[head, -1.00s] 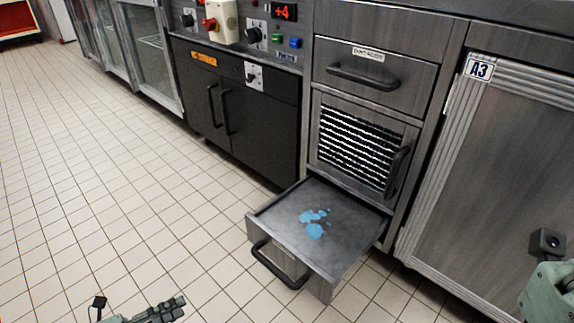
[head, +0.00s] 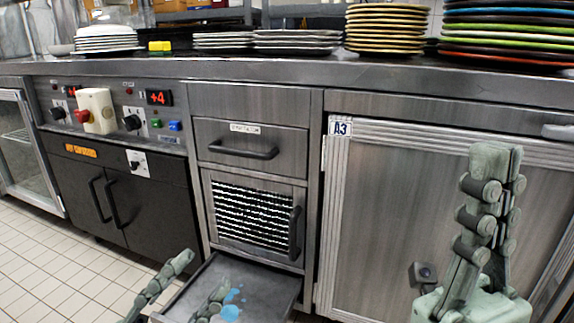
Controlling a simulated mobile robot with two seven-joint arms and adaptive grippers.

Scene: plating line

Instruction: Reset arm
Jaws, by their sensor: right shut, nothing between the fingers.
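My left gripper (head: 203,271) is at the bottom of the head view. Its two fingers are spread apart with nothing seen between them, one just left of the open drawer and one in front of its top. My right gripper (head: 495,160) stands upright at the right, in front of the cabinet door marked A3. Its fingers are together and it holds nothing.
A drawer (head: 272,287) stands pulled out low in the middle, with blue patches (head: 231,312) on its surface. Stacked plates (head: 386,30) line the counter (head: 290,68). A control panel (head: 128,118) is at the left. Tiled floor (head: 50,270) is clear at the lower left.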

